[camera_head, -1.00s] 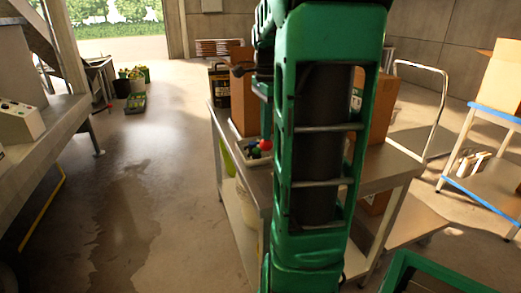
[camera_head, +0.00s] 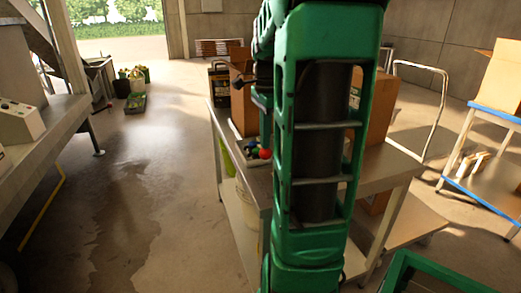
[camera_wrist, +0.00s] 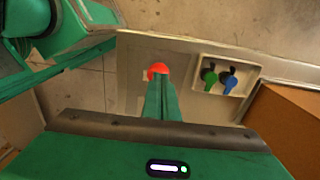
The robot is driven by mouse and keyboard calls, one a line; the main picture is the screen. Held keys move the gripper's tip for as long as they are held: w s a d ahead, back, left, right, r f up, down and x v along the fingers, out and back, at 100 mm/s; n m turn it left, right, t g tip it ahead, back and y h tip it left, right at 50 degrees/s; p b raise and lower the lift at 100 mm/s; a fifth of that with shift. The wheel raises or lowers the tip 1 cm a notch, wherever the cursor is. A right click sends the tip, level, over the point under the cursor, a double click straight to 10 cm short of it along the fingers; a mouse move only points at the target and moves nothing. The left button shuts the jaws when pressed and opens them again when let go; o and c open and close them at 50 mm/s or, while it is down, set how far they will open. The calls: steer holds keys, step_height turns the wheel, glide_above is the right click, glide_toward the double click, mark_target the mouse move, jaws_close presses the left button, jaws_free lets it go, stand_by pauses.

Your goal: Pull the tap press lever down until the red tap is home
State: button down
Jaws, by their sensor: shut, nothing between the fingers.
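A red rounded piece (camera_wrist: 158,70) shows at the tips of my gripper (camera_wrist: 160,82) in the wrist view, partly covered by the fingers. I cannot tell whether it is the red tap or a lever knob, or whether the fingers touch it. The red piece also shows in the head view (camera_head: 265,154), beside my arm. My gripper is shut with nothing between its fingers. A green tap (camera_wrist: 209,77) and a blue tap (camera_wrist: 229,83) sit in a pale tray to the right of the fingers. I cannot make out the press lever; my arm covers much of the trolley.
The metal trolley top (camera_head: 388,164) carries cardboard boxes (camera_head: 243,105) around the work spot. One box (camera_wrist: 285,120) stands close at right in the wrist view. A bench (camera_head: 50,120) stands at left, with open floor (camera_head: 160,170) between it and the trolley.

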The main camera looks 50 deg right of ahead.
step_height(320, 180, up, 10)
stand_by(0.9)
stand_by(0.4)
steer(key=s+a+f+n, duration=1.4)
steer(key=a+f+n, duration=0.3)
steer(key=n, duration=0.1)
steer(key=shift+f, duration=0.35)
